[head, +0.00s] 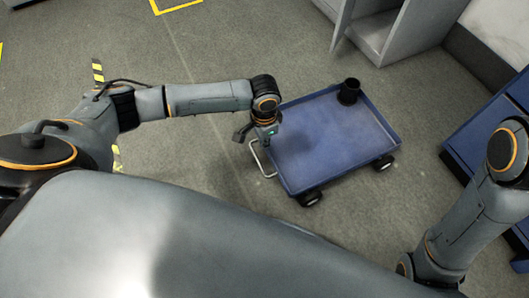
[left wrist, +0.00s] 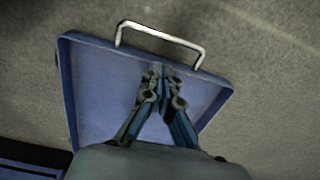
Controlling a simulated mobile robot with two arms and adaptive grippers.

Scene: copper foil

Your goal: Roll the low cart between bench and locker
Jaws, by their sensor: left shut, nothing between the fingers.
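The low blue cart (head: 325,142) stands on the floor to the right of centre in the head view, with black wheels and a raised rim. Its pale metal handle (head: 262,158) sticks out at the left end. My left gripper (head: 268,140) is shut and empty at that end, above the tray close to the handle. In the left wrist view the shut fingers (left wrist: 165,75) point toward the handle (left wrist: 160,38), apart from it in the picture, over the tray's bare bed (left wrist: 95,100). My right arm shows at the right edge, but its gripper is out of view.
A grey open locker (head: 385,30) is behind the cart. Blue furniture (head: 480,130) stands to the right. Yellow floor marking (head: 170,6) shows at the top. The floor left of the cart is clear.

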